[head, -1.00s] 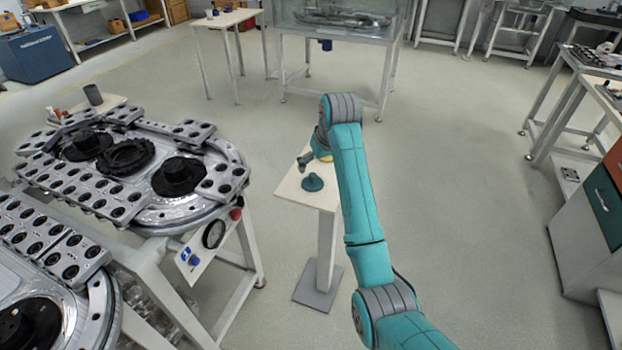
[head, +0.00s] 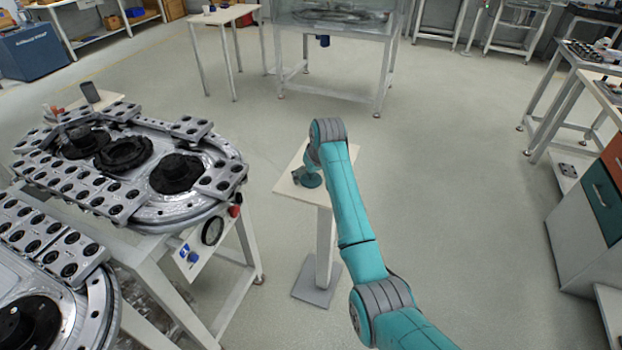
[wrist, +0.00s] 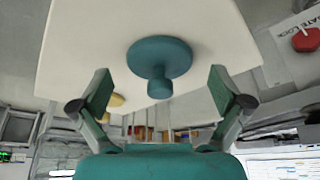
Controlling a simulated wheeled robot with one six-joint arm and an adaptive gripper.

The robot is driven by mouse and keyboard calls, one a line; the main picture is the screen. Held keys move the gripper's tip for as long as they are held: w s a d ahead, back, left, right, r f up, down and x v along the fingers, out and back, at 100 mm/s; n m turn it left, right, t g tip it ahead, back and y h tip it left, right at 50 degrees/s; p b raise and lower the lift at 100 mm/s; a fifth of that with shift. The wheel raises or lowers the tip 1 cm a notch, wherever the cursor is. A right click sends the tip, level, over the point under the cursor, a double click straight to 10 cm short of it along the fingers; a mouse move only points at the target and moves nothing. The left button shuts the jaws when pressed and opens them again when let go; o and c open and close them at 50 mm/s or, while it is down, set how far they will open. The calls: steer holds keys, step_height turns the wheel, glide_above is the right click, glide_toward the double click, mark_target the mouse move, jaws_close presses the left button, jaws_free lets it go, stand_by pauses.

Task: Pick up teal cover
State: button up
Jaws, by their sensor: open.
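The teal cover (wrist: 160,58) is a round disc with a knob. It stands on the pale top of a small pedestal table (head: 338,160). In the head view the cover (head: 312,181) is partly hidden by my arm and gripper. My gripper (wrist: 161,90) is open and empty in the wrist view, with one finger on each side of the cover's knob and clear space between. In the head view my gripper (head: 299,178) is just left of the cover. I cannot tell its exact height over the table.
The ring track (head: 180,212) with metal blocks stands to the left. Open floor (head: 460,220) lies to the right.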

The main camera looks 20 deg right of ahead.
steer(key=shift+f, duration=0.1)
steer(key=c, duration=1.3)
